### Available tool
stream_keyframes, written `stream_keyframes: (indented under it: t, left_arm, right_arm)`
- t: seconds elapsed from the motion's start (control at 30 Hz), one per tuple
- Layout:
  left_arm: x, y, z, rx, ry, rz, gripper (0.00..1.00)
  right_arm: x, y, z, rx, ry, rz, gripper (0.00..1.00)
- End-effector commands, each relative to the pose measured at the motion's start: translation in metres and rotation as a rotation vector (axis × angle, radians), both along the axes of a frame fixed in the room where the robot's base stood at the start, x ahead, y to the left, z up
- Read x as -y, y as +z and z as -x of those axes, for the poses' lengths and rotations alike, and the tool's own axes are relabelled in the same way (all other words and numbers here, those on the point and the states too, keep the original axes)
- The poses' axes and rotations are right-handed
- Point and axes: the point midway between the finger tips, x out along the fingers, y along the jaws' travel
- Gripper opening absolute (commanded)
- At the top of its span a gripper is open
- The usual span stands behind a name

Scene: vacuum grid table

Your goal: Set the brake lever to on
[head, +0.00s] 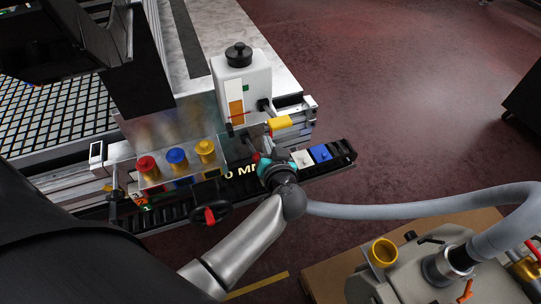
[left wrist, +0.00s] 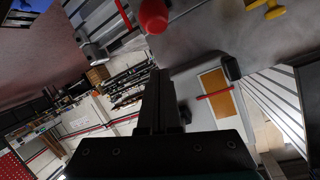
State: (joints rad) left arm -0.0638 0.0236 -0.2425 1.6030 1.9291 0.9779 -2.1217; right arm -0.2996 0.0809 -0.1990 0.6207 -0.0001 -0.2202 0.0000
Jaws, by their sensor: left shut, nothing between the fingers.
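A short dark lever with a red ball knob (head: 256,158) shows beside my left wrist in the head view; I take it for the brake lever. A large red knob (left wrist: 152,15) also shows beyond the fingers in the left wrist view. My left gripper (head: 265,164) is at the front edge of the table, close to the red knob and partly hidden by its own wrist. In the left wrist view its black fingers (left wrist: 160,78) are together and empty, apart from the red knob. The lever's setting cannot be read. My right gripper is not in view.
Red, blue and yellow buttons (head: 177,157) stand left of the gripper. A black handwheel (head: 210,214) is in front. A grey hose (head: 410,208) runs to the machine (head: 405,275) at right.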

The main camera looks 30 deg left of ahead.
Motion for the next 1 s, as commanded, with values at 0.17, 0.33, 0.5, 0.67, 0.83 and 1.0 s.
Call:
stream_keyframes:
  t: [0.17,0.33,0.5,0.67,0.83,1.0]
  left_arm:
    - [-0.022,-0.015,-0.024,0.000,0.000,-0.002,0.00]
    - [-0.017,-0.034,-0.004,-0.003,-0.001,0.000,0.00]
    - [-0.015,-0.039,0.003,0.000,-0.001,0.000,0.00]
    - [-0.015,-0.039,0.004,0.000,-0.001,0.000,0.00]
    - [-0.015,-0.039,0.004,0.000,-0.001,0.000,0.00]
    - [-0.016,-0.041,0.004,0.004,0.001,-0.006,0.00]
  right_arm:
    - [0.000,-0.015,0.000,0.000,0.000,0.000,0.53]
    - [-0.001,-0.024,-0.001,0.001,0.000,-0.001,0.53]
    - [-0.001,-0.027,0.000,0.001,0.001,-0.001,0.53]
    - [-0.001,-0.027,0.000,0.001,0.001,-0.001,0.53]
    - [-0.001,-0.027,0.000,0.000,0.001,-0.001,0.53]
    - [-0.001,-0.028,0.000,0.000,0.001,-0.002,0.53]
